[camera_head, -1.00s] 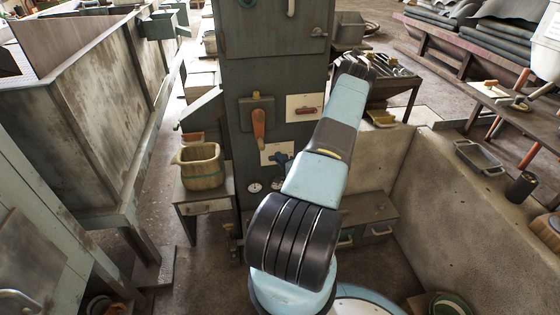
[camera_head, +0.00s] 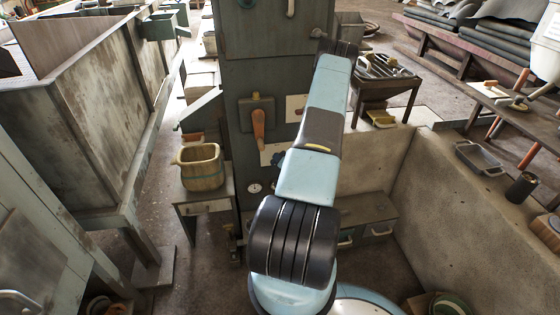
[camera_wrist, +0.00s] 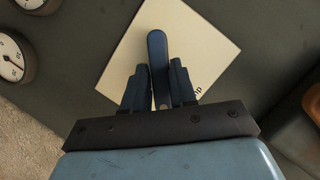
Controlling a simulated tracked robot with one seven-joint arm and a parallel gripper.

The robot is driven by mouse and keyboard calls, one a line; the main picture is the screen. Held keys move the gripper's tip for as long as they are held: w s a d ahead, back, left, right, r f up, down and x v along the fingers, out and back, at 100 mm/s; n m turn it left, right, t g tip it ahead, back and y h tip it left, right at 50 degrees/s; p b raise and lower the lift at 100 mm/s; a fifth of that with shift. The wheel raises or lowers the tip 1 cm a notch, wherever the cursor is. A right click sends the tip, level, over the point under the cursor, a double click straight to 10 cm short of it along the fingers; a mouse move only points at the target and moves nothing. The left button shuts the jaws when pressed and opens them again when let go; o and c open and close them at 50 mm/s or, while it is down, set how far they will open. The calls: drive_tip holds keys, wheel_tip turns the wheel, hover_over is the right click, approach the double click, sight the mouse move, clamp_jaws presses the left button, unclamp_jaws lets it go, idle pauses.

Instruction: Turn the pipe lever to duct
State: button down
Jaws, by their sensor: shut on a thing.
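A blue lever (camera_wrist: 157,45) stands over a cream label plate (camera_wrist: 203,40), which is tilted in the wrist view. Letters at the plate's lower right edge are partly hidden; "mp" can be read. My gripper (camera_wrist: 159,78) has one dark blue finger on each side of the lever and is shut on it. In the head view, a small part of the blue lever (camera_head: 278,158) shows low on the dark cabinet (camera_head: 235,75), left of my arm. My gripper is hidden behind my arm there.
An orange-handled lever (camera_head: 258,125) sits on the cabinet, up and left of the blue one. Another plate with a red part (camera_head: 297,108) is partly covered by my arm. Round gauges (camera_wrist: 14,58) lie left of the plate.

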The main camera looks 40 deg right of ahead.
drive_tip(key=shift+a+f+n+g+h, duration=0.15)
drive_tip(key=shift+n+g+h, duration=0.35)
drive_tip(key=shift+n, duration=0.5)
drive_tip(key=shift+a+r+n+g+h, duration=0.1)
drive_tip(key=shift+n+g+h, duration=0.4)
drive_tip(key=shift+n, duration=0.5)
drive_tip(key=shift+a+f+n+g+h, duration=0.15)
drive_tip(key=shift+n+g+h, duration=0.35)
drive_tip(key=shift+n, duration=0.5)
drive_tip(key=shift+w+r, duration=0.1)
drive_tip(key=shift+r, duration=0.05)
drive_tip(key=c, duration=1)
unclamp_jaws()
drive_tip(key=shift+d, duration=0.1)
drive_tip(key=v, duration=1.3)
drive_tip(key=shift+s+a, duration=0.3)
drive_tip(key=shift+s, duration=0.05)
